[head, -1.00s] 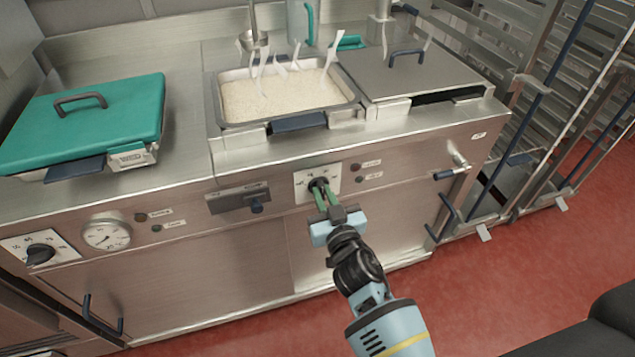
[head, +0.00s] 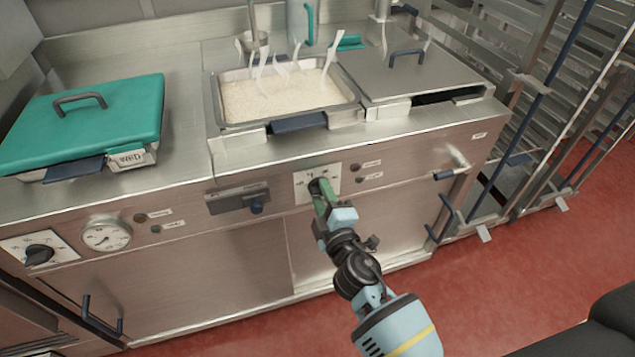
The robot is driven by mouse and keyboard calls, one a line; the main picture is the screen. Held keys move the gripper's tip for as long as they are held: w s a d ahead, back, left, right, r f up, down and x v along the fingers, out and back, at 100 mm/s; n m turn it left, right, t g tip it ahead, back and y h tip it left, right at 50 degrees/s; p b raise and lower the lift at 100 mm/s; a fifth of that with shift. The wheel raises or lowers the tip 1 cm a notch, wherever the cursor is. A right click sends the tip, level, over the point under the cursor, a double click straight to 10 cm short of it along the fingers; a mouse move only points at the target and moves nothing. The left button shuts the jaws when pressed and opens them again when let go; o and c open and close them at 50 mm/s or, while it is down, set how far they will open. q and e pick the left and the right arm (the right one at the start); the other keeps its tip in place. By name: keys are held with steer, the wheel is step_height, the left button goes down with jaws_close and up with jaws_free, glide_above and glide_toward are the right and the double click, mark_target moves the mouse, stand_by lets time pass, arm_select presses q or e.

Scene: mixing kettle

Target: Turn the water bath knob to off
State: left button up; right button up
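The water bath knob (head: 315,186) is dark and sits on a white dial plate (head: 331,172) in the steel front panel, below the open bath. My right gripper (head: 321,193) reaches it from the front, its green fingers at the knob and seemingly closed on it. The fingers and hand are turned sideways and hide much of the knob, so its pointer cannot be read. My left gripper is not in view.
Another dark knob (head: 38,254) and a round gauge (head: 106,236) are on the panel at left. A rack (head: 560,110) stands at right.

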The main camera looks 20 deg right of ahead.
steer(key=s, duration=0.7)
steer(key=shift+d, duration=0.25)
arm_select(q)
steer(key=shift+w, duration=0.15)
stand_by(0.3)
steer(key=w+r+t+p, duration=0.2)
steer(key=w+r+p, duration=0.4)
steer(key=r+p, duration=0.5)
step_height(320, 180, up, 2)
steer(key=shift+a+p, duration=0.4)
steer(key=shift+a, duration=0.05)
arm_select(e)
steer(key=s+d+f+m+g, duration=0.2)
steer(key=s+m+g, duration=0.1)
steer(key=s, duration=0.8)
steer(key=s+d+f+m+g, duration=0.2)
steer(key=s+m, duration=0.4)
steer(key=s, duration=0.6)
steer(key=s+d+f+m+g+y, duration=0.1)
steer(key=s+d+f+m+g, duration=0.1)
steer(key=s, duration=0.9)
steer(key=shift+s+f+m+g, duration=0.4)
steer(key=shift+f+m+g, duration=0.25)
steer(key=shift+m+g, duration=0.5)
